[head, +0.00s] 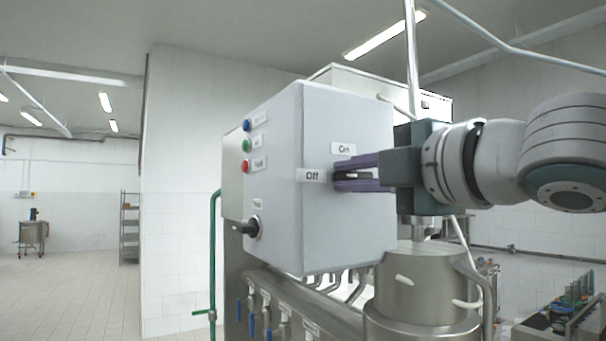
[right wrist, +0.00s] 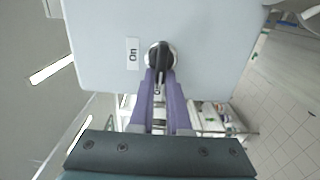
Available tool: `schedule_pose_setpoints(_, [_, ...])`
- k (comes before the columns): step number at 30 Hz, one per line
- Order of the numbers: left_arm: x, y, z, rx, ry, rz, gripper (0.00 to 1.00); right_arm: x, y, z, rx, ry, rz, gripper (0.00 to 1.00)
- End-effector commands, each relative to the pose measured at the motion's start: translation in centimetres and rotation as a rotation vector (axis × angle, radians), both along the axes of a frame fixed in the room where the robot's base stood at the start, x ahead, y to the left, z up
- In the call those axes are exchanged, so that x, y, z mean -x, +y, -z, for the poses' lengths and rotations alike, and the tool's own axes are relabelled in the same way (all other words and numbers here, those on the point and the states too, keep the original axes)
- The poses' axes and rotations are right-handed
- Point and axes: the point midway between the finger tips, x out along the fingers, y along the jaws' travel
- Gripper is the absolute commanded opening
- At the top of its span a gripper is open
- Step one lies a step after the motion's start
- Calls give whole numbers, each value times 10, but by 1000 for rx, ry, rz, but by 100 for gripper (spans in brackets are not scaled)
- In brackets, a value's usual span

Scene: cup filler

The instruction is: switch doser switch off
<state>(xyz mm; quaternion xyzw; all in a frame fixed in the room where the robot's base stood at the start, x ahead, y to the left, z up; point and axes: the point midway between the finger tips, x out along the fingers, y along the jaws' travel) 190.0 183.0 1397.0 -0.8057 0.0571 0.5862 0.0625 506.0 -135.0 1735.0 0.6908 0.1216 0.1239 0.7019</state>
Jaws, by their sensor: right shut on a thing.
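The doser switch (right wrist: 160,57) is a black rotary knob on a round light base, on the side of a grey control box (head: 345,130). An "On" label (head: 343,149) and an "Off" label (head: 311,175) sit by it; the "On" label also shows in the right wrist view (right wrist: 132,54). My right gripper (head: 340,174) reaches in from the right with its purple fingers shut on the knob. My left gripper is not in view.
The box's left face has blue, green and red buttons (head: 246,145) and another black knob (head: 247,228). A steel vessel (head: 425,285) stands below my right arm. Pipes with blue-handled valves (head: 268,325) run under the box. The floor at left is open.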

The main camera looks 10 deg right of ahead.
Motion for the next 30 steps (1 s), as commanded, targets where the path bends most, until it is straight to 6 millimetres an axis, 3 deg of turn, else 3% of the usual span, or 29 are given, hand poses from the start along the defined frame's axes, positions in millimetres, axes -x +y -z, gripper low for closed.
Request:
schedule_pose_setpoints(1, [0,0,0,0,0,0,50,-1,-1,2,3,4,4,16])
schedule_pose_setpoints(9, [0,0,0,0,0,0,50,0,0,1,1,3,2,45])
schedule_pose_setpoints(20, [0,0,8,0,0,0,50,7,-4,3,0,-1,2,45])
schedule_pose_setpoints(30, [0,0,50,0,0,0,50,64,-25,7,4,-1,3,45])
